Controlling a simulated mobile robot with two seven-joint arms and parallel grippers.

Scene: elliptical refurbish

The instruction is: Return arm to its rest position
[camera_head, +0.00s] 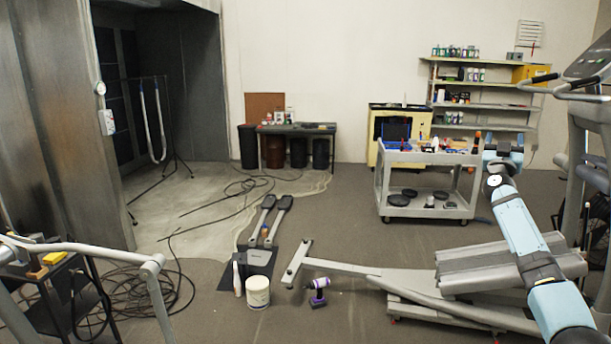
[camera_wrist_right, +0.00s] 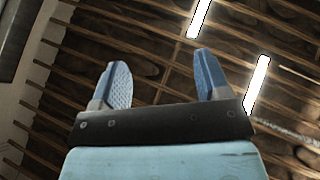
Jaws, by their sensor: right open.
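My right arm (camera_head: 527,232) reaches up from the lower right of the head view, in light blue and grey. Its gripper (camera_head: 503,140) is at the far end, in front of the right side of the grey cart in the picture. In the right wrist view the gripper (camera_wrist_right: 164,82) shows two blue fingers held wide apart with nothing between them. Behind the fingers is only the ceiling, so the gripper points upward. My left arm and gripper are not in the head view.
A grey cart (camera_head: 427,211) holds tools and bottles. A treadmill-like machine (camera_head: 587,120) stands at the right, and a grey frame (camera_head: 440,290) lies on the floor. A purple drill (camera_head: 319,291) and white bucket (camera_head: 257,291) are on the floor. Cables lie at the left.

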